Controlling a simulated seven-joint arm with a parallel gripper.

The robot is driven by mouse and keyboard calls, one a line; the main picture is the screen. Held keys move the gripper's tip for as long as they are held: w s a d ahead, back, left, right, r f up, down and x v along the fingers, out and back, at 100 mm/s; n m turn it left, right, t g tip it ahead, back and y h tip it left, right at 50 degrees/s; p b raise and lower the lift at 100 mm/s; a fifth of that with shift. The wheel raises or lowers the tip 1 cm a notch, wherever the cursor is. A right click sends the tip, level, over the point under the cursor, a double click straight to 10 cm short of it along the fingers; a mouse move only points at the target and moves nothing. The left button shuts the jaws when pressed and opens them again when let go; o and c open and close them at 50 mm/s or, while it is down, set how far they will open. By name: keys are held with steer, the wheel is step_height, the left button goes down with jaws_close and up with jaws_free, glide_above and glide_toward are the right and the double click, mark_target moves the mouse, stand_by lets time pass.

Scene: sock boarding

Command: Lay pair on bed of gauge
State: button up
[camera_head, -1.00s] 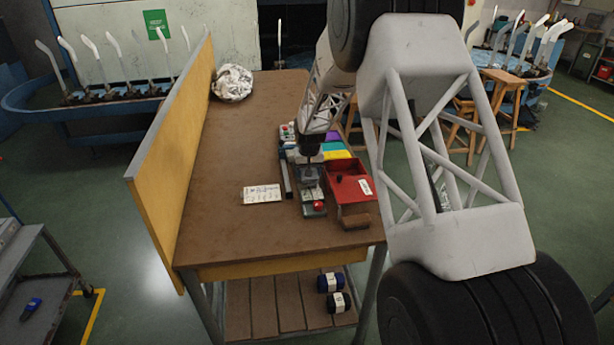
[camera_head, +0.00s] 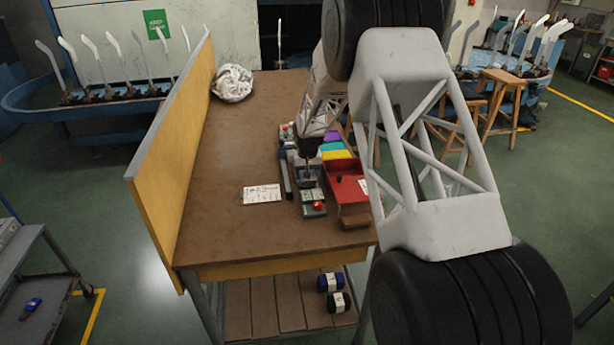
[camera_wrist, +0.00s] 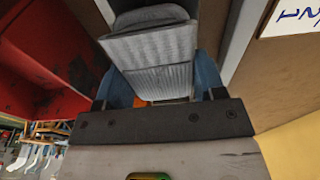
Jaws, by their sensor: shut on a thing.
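The pair (camera_wrist: 152,62) is grey, ribbed and folded. In the wrist view it lies between the two blue fingers of my gripper (camera_wrist: 162,82), which is shut on it. In the camera_head view my gripper (camera_head: 308,168) points down over the gauge (camera_head: 313,210), a low device with a red knob at its near end and a long dark bar along its left side. The pair is small and dark there, largely hidden under my gripper. I cannot tell whether it touches the bed.
A red tray (camera_head: 346,190) stands close on the right; it fills the left of the wrist view. A white card (camera_head: 262,194) lies left of the gauge. Coloured blocks (camera_head: 335,147) lie behind. A yellow panel (camera_head: 172,140) edges the table's left. The table's middle left is clear.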

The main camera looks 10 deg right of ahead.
steer(key=shift+f, duration=0.5)
steer(key=shift+f, duration=0.1)
steer(key=o, duration=0.9)
steer(key=shift+o, duration=0.2)
step_height(320, 180, up, 12)
steer(key=s, duration=0.1)
steer(key=shift+s, duration=0.2)
steer(key=shift+s, duration=0.1)
